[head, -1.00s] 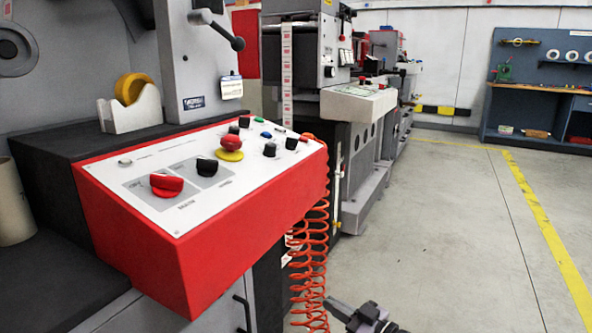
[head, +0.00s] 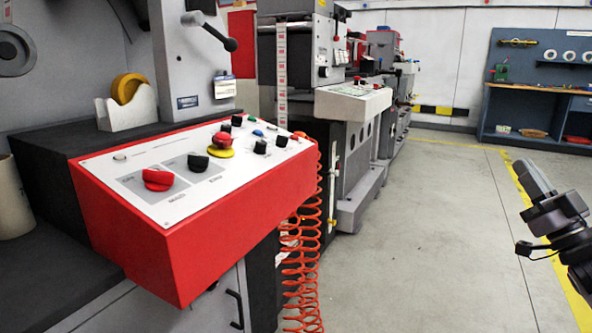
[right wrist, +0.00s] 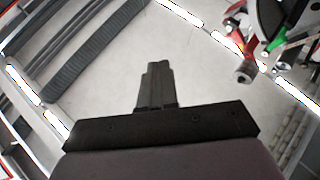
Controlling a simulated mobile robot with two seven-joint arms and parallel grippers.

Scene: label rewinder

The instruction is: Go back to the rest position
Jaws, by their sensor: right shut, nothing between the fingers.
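My right gripper (head: 537,180) is at the right edge of the head view, raised over the open floor. It is well apart from the red control box (head: 215,235). In the right wrist view its fingers (right wrist: 156,85) are together, with nothing between them. My left gripper is not in view. The control box has a white sloping top with a red knob (head: 157,179), a black knob (head: 198,161) and a red mushroom button on a yellow base (head: 220,146).
An orange coiled hose (head: 303,270) hangs beside the box. A tape dispenser (head: 128,106) stands behind it. More machines (head: 355,110) line the left side. A blue workbench (head: 530,125) stands at the back right. The grey floor (head: 430,230) in the middle is clear.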

